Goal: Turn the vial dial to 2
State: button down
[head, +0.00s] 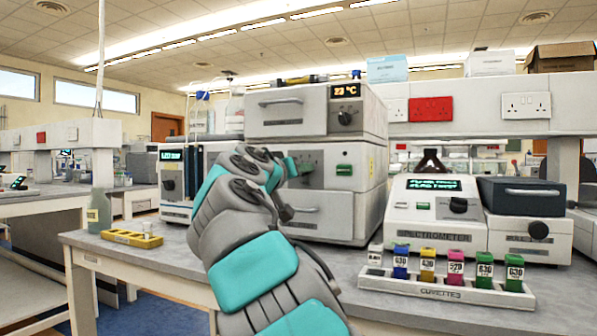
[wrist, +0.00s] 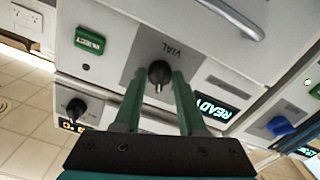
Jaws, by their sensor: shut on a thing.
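The vial dial (wrist: 159,72) is a small black knob on a grey panel marked VIAL, seen upside down in the wrist view. My gripper (wrist: 159,84) is shut on the dial, with one green finger on each side. A pale pointer shows at the dial's lower edge in that picture; no numbers around it can be read. In the head view my gripper (head: 290,167) is at the front of the middle unit of the white instrument stack (head: 362,170), and my arm hides the dial.
A green INJECT button (wrist: 89,40) and a lit READY display (wrist: 213,108) flank the dial. The upper unit has a 23 °C display (head: 346,91) and its own knob (head: 345,117). A spectrometer (head: 433,210) and a cuvette rack (head: 440,289) stand to the right.

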jog(key=shift+c, duration=2.4)
grip_release()
jog(key=b+v, duration=0.1)
jog(key=v, duration=0.6)
jog(key=shift+s+a, duration=0.15)
jog(key=shift+s, duration=0.2)
